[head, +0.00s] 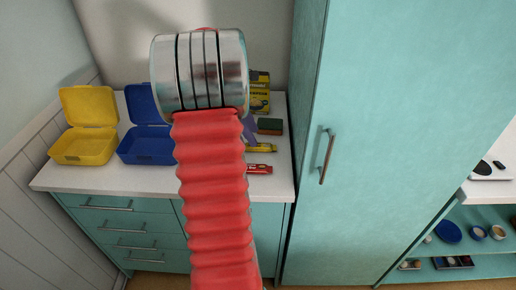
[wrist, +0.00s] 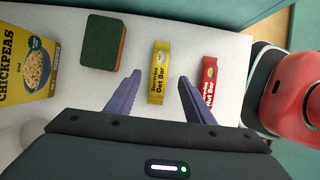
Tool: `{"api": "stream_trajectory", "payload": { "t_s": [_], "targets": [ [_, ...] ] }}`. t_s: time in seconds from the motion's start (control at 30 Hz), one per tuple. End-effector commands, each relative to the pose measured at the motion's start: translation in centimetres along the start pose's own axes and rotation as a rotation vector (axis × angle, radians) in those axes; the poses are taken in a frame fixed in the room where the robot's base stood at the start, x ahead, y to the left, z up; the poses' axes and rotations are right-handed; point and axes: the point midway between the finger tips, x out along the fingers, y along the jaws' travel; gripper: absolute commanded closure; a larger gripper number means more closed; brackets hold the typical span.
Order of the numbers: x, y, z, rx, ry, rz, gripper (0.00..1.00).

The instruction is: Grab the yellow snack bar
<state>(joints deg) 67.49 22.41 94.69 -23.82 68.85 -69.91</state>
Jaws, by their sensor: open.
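The yellow snack bar (wrist: 159,66) lies on the white counter in the wrist view, with "Oat Bar" lettering. In the head view its right part (head: 264,148) shows beside my arm, which hides the rest. My gripper (wrist: 161,76) is open, with one purple finger on each side of the yellow bar in the wrist view. I cannot tell how far above the counter the fingertips are. In the head view a purple finger (head: 250,126) shows at the edge of my arm.
A green and brown sponge (wrist: 102,42) and a chickpeas box (wrist: 28,70) stand left of the bars in the wrist view. A yellow lunch box (head: 84,146) and a blue one (head: 146,148) stand open on the counter. A tall teal cabinet (head: 390,110) borders the counter's right side.

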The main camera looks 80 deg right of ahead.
Motion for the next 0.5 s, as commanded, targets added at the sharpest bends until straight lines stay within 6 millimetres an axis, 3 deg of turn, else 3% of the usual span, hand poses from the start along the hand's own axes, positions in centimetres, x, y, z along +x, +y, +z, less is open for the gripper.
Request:
{"api": "stream_trajectory", "payload": {
  "t_s": [0.3, 0.5],
  "targets": [
    [3.9, 0.1, -0.1, -0.001, -0.001, -0.002, 0.52],
    [4.9, 0.1, -0.2, -0.001, 0.000, 0.000, 0.52]
  ]
}}
